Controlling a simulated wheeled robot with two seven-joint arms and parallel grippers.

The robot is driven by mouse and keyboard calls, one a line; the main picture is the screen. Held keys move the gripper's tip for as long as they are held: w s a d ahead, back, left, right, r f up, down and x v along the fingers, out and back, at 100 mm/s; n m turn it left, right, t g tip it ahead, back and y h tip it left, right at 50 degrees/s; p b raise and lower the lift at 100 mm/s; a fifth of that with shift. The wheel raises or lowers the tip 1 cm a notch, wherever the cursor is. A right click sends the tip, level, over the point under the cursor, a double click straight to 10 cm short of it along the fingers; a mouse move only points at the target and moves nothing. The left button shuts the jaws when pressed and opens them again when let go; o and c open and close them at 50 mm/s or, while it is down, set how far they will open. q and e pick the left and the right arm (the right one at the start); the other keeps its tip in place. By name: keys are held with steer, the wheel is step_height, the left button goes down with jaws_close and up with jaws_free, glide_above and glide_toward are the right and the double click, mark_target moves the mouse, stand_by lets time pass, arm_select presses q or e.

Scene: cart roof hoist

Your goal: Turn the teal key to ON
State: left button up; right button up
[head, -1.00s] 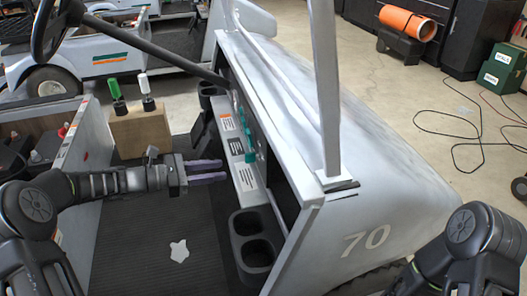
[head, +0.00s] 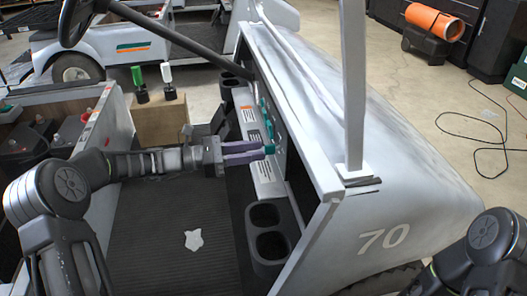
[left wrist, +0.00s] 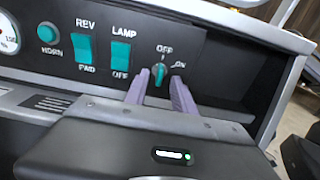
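The teal key (left wrist: 160,75) sits on the dark dash panel in the left wrist view, with its grip near upright under the OFF mark; the ON mark is to its upper right. My left gripper (left wrist: 160,80) is open, with one purple finger on each side of the key and a gap visible on both sides. In the head view the left gripper's fingers (head: 258,151) reach the dash at the teal key (head: 270,149). My right gripper is out of view; only part of the right arm shows at lower right.
The dash also has a teal HORN button (left wrist: 47,33), a REV/FWD rocker (left wrist: 86,49) and a LAMP rocker (left wrist: 120,56). A cup holder (head: 267,235) is below the gripper. The cart's roof post (head: 353,90) stands to the right.

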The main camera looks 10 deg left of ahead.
mark_target(272, 150)
arm_select(q)
steer(key=x, duration=0.3)
steer(key=shift+c, duration=0.4)
jaws_close()
